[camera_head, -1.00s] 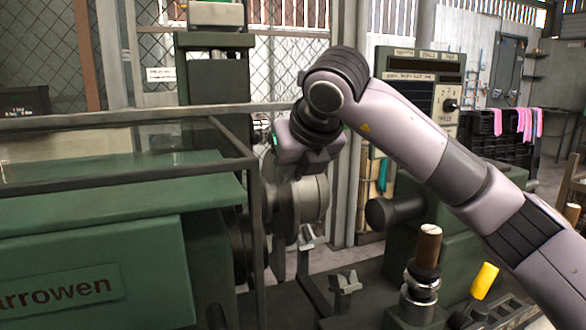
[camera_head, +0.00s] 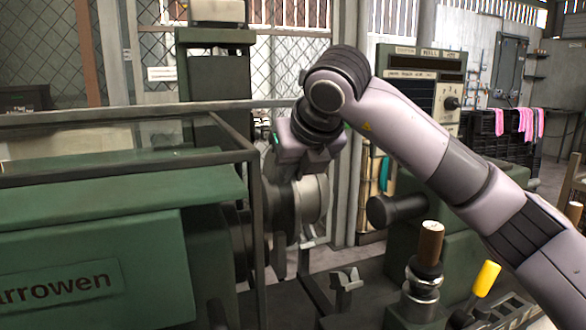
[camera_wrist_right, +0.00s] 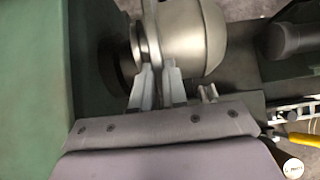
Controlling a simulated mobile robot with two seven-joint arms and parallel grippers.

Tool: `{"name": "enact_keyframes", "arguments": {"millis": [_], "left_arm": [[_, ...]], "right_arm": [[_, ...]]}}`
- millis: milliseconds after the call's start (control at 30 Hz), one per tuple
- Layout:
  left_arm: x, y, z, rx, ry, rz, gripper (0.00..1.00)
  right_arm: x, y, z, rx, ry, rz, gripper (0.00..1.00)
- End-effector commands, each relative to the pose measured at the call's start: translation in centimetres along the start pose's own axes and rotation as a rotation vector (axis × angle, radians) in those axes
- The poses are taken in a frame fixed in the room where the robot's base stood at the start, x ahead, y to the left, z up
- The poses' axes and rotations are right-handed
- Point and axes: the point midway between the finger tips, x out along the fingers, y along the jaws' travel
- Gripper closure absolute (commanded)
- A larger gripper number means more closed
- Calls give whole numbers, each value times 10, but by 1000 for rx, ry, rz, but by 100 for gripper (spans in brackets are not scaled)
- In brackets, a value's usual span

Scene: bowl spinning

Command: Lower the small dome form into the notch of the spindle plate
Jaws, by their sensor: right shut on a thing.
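My right gripper (camera_head: 308,168) points down at the spindle end of the green lathe, over the small dome form (camera_head: 314,203). In the right wrist view its two fingers (camera_wrist_right: 158,88) straddle the neck or rim at the flat side of the dome form (camera_wrist_right: 204,42), and they are shut on it. The dome is pale grey metal, with its rounded side to the right. The spindle plate (camera_wrist_right: 116,62) looks like the dark round part just left of the dome. The notch is hidden, and I cannot tell whether dome and plate touch. My left gripper is not in view.
A guard frame (camera_head: 256,215) stands left of the spindle, by the green headstock (camera_head: 90,270). A tool rest (camera_head: 345,282) stands below right. The dark tailstock barrel (camera_head: 393,211), a wooden-handled post (camera_head: 429,245) and a yellow handle (camera_head: 486,278) are to the right.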

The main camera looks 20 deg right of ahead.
Motion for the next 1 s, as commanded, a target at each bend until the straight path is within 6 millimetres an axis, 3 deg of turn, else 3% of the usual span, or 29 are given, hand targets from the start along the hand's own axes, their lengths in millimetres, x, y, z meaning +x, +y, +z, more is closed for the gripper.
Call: {"name": "enact_keyframes", "arguments": {"millis": [1000], "left_arm": [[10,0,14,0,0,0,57]], "right_arm": [[12,0,-11,1,-5,1,100]]}}
